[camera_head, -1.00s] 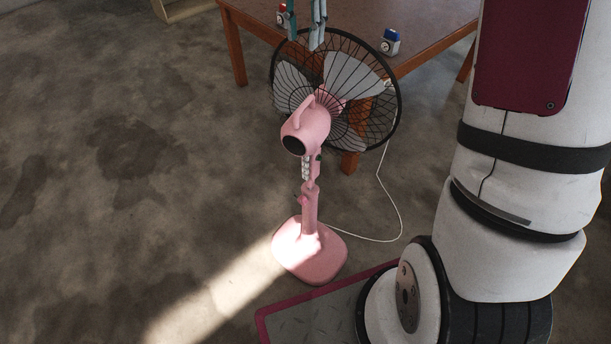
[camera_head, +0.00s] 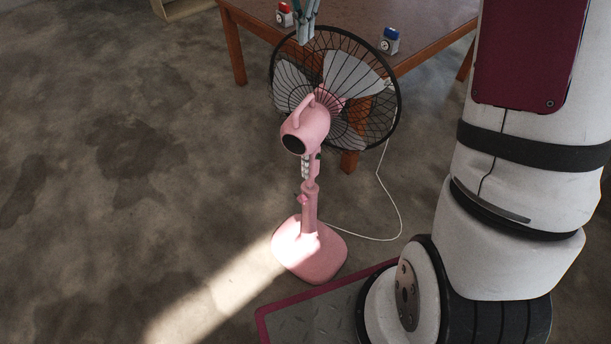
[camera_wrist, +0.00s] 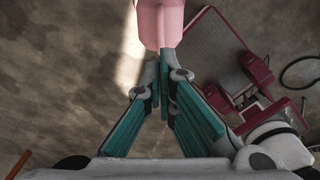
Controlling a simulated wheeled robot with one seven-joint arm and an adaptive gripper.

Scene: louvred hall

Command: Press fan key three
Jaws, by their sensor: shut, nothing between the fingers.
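The pink fan (camera_head: 308,128) stands upright on the floor, its black wire guard turned toward the table. A column of small pale keys (camera_head: 305,167) shows on its stem below the motor housing; single keys are too small to tell apart. My gripper (camera_head: 303,38) is at the top of the head view, overlapping the upper rim of the guard in the picture. In the wrist view my gripper (camera_wrist: 164,75) is shut and empty, its teal fingers converging just below a pink part of the fan (camera_wrist: 157,22). The keys are not visible there.
A brown table (camera_head: 350,25) stands behind the fan, bearing a small red-topped item (camera_head: 284,14) and a blue-topped one (camera_head: 389,40). A white cord (camera_head: 398,205) loops on the floor to the fan's right. The floor at left is clear.

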